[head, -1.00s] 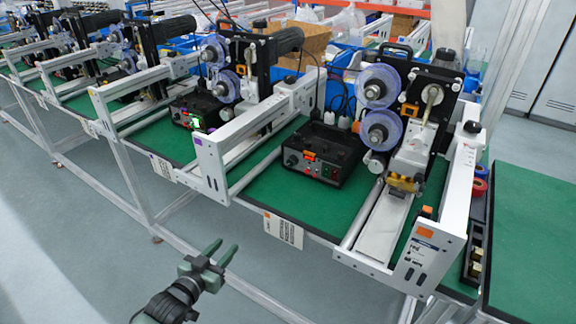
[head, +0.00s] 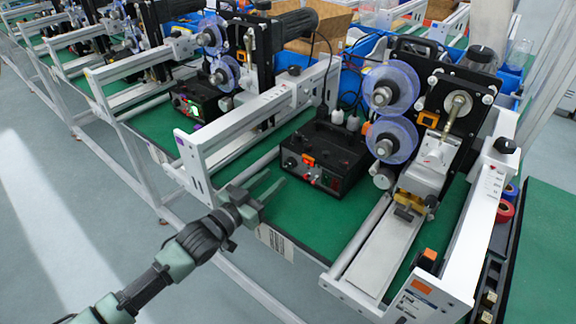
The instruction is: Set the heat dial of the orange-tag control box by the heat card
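The black control box (head: 325,155) with an orange tag (head: 308,160) on its front sits on the green bench top. Its front has small knobs, a red part and a green part; the dial's setting is too small to read. A white printed card (head: 274,242) hangs on the bench's front edge, partly behind my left arm. Its print is unreadable, and I cannot tell whether it is the heat card. My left gripper (head: 276,179) is open and empty, its two fingers pointing toward the box from its front left, apart from it. My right gripper is not in view.
A white rail frame (head: 200,165) stands left of the gripper. A machine with clear purple-tinted reels (head: 390,90) stands right of the box. A white end plate with an orange label (head: 421,287) is at the front right. Another black box (head: 200,100) sits farther left.

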